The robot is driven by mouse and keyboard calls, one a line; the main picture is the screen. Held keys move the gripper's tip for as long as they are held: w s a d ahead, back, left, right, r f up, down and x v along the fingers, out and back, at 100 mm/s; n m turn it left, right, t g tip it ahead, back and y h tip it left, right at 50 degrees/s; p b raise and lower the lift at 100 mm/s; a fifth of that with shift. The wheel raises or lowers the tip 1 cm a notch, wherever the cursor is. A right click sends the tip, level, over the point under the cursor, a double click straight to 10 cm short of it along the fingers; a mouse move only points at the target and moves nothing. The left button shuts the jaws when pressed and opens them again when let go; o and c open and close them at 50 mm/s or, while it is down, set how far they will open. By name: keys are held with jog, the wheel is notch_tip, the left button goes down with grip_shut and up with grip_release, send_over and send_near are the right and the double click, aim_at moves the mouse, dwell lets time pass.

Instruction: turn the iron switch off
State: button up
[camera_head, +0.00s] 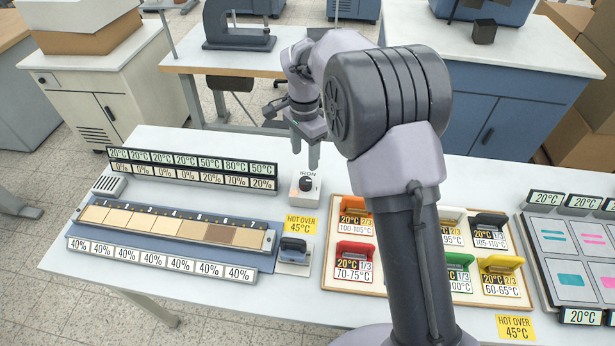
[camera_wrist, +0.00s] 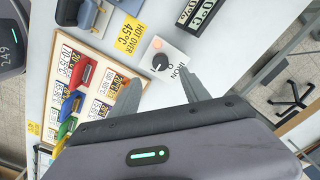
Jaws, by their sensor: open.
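The iron switch (camera_head: 306,184) is a black round knob on a small white box labelled IRON, standing on the white table. In the wrist view the switch knob (camera_wrist: 160,62) lies just beyond and between my fingertips, with a small pale orange round spot beside it. My gripper (camera_head: 305,158) points down just behind and above the switch box, its fingers apart with nothing between them. In the wrist view my gripper (camera_wrist: 158,78) is open. I cannot tell whether a finger touches the box. The small blue-grey iron (camera_head: 293,246) sits on its pad in front of the switch.
A yellow HOT OVER 45°C label (camera_head: 301,224) lies between switch and iron. A blue bed with tan strips (camera_head: 170,222) and rows of percentage displays (camera_head: 190,170) is at left. A wooden tray (camera_head: 336,284) with several coloured tools is at right, partly behind my arm.

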aim_at(305, 180)
notch_tip(305, 180, down, 11)
jog(key=b, duration=0.2)
jog(key=shift+w+b, duration=0.1)
jog(key=shift+b, duration=0.2)
grip_shut()
